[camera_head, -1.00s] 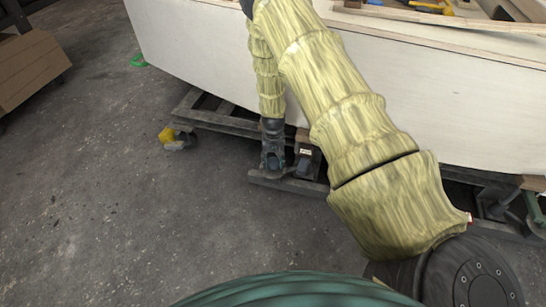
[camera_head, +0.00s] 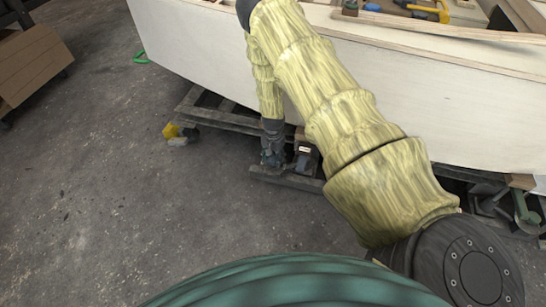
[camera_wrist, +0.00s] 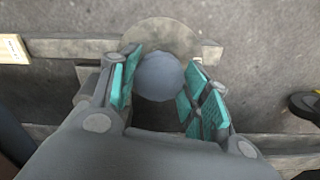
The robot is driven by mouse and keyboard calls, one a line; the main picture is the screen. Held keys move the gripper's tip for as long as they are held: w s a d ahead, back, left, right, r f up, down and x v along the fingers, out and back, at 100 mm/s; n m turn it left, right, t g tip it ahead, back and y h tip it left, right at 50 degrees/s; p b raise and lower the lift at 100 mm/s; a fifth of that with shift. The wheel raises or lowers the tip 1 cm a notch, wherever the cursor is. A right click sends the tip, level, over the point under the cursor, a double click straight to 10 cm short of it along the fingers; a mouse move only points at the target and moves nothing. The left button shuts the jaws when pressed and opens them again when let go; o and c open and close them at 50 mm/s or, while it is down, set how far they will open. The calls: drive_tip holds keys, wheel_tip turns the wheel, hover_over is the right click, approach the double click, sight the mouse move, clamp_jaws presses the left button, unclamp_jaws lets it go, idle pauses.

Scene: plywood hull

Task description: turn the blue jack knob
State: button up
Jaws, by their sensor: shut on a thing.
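The blue jack knob (camera_wrist: 158,76) shows in the wrist view as a round, blue-grey ball between my fingers. Behind it is a pale round disc (camera_wrist: 162,36) at the dark beam. My gripper (camera_wrist: 163,82) has its teal-padded fingers on the left and right of the knob and is shut on it. In the head view my gripper (camera_head: 271,157) is low beside the hull, at the cradle's lower beam. The knob itself is hidden there by my gripper.
The white plywood hull (camera_head: 215,55) stands on a dark cradle frame (camera_head: 222,117) just behind my arm. A yellow item (camera_head: 171,130) sits at the frame's left end. A brown box (camera_head: 33,62) stands far left.

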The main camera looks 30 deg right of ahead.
sight(273, 159)
idle(0.3)
drive_tip(key=o, duration=1)
drive_tip(key=shift+r, duration=0.15)
drive_tip(key=shift+r, duration=0.3)
wheel_tip(273, 159, up, 11)
